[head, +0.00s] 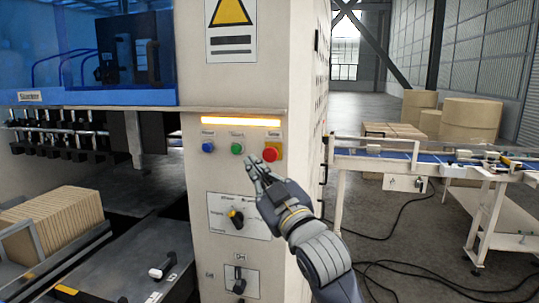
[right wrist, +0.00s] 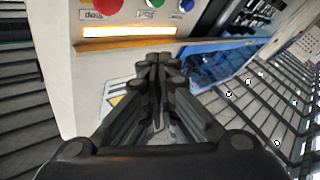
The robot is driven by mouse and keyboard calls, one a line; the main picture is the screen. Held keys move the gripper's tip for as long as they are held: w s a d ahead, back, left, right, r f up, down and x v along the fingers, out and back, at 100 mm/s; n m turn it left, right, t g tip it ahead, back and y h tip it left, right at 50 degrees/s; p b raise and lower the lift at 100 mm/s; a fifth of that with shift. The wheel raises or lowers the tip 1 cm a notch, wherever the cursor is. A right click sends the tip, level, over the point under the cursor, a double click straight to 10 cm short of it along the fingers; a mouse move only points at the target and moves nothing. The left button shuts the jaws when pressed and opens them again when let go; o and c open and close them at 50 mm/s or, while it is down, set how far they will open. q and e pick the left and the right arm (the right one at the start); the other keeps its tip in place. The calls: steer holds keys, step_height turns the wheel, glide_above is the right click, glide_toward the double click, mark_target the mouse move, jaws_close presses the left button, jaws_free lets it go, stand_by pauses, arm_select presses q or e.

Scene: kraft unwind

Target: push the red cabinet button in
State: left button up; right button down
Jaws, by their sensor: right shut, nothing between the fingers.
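The red button (head: 270,154) sits on a yellow plate at the right of a row on the cream cabinet (head: 230,185). It also shows at the top left of the right wrist view (right wrist: 106,6). To its left are a green button (head: 237,149) and a blue button (head: 208,147). My right gripper (head: 256,163) is shut and empty, its fingertips just below and left of the red button in the head view. I cannot tell whether they touch the cabinet. In the right wrist view the closed fingers (right wrist: 158,62) point toward the cabinet. My left gripper is not in view.
A lit orange bar (head: 240,122) runs above the buttons, under a small ledge. Rotary switches (head: 236,219) sit below. A stack of cardboard (head: 60,224) lies in the machine at left. A blue conveyor (head: 400,155) stands at right, with cables on the floor.

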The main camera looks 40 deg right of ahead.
mark_target(268, 157)
steer(key=shift+w+d+b, duration=0.3)
steer(key=shift+w+d, duration=1.15)
steer(key=shift+d, duration=0.25)
steer(key=shift+w+d+b, duration=0.3)
steer(key=shift+w+d, duration=1.1)
steer(key=shift+d, duration=0.25)
steer(key=shift+w+d, duration=0.25)
steer(key=shift+d, duration=0.05)
